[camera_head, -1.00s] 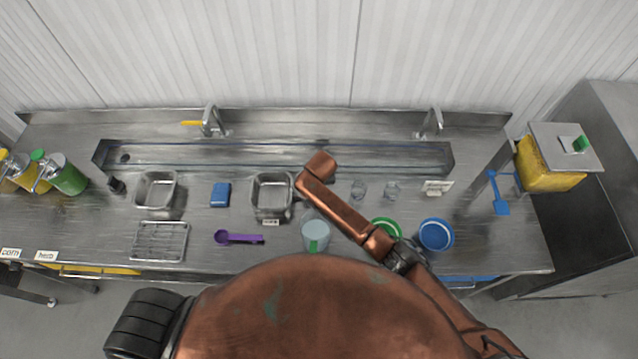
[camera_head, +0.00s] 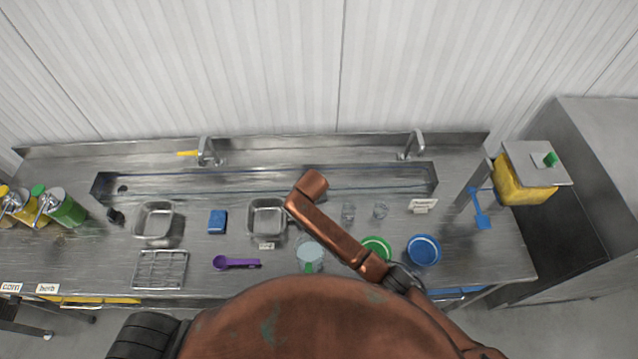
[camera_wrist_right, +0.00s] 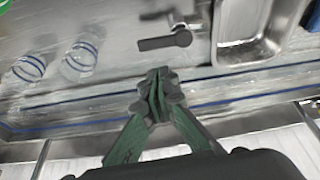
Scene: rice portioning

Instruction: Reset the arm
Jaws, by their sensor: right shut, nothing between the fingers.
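My right arm (camera_head: 335,230) comes in from the lower right of the head view and reaches up-left over the counter; its gripper cannot be made out there. In the right wrist view my right gripper (camera_wrist_right: 157,82) is shut with its green fingers together and nothing between them. It is in the air over the counter, near the blue-lined trough. Two clear glasses (camera_head: 348,212) stand right of the arm; they also show at the left of the wrist view (camera_wrist_right: 80,62). My left gripper is not in view.
Steel pans (camera_head: 155,222), a blue block (camera_head: 217,221), a purple scoop (camera_head: 236,263), a wire rack (camera_head: 160,270), a clear cup (camera_head: 309,252), a green bowl (camera_head: 376,243) and a blue bowl (camera_head: 424,250) sit on the counter. Two taps (camera_head: 412,145) stand behind. A yellow dispenser (camera_head: 522,182) is at right.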

